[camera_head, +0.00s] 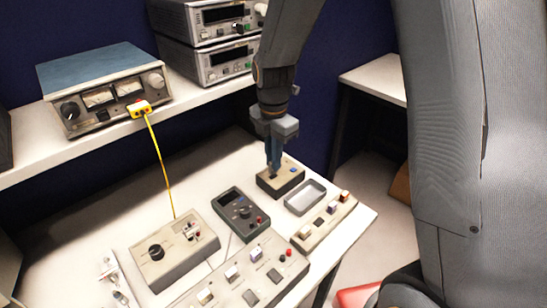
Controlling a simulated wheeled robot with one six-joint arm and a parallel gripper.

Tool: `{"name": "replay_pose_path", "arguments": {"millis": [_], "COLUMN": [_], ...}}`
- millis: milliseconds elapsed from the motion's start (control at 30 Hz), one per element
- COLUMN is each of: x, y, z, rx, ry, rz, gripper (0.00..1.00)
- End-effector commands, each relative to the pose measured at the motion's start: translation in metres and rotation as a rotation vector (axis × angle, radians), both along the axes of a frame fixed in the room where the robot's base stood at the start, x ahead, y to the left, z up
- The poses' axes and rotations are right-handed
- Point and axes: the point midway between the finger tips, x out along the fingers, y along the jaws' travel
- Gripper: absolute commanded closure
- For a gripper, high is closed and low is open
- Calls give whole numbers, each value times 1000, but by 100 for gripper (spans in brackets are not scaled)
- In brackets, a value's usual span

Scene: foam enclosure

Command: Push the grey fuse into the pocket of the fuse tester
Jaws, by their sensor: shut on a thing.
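A small beige box with a dark top and a blue round spot, which looks like the fuse tester (292,184), stands on the bench right of the middle. My gripper (273,170) points straight down over the left part of its top, with the fingertips at or just above the surface. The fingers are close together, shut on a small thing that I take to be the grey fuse. The fuse itself is hidden or too small to make out, and so is the pocket. I cannot tell how deep the fuse sits.
An empty grey tray (317,187) lies right of the tester. A dark handheld meter (229,211) lies to its left. A beige strip with small blocks (309,239) is in front, and a beige knob box (154,262) is farther left. A shelf with instruments (205,97) runs behind.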

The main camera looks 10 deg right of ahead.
Motion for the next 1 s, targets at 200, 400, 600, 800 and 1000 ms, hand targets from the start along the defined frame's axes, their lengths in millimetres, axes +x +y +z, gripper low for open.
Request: {"name": "replay_pose_path", "arguments": {"millis": [200, 400, 600, 800, 1000], "x": [0, 0, 0, 0, 0], "y": [0, 0, 0, 0, 0], "z": [0, -1, -6, -10, -15], "rx": [0, 0, 0, -1, -1], "ry": [0, 0, 0, 1, 1], "rz": [0, 0, 0, 0, 0], "gripper": [100, 100, 100, 100, 100]}}
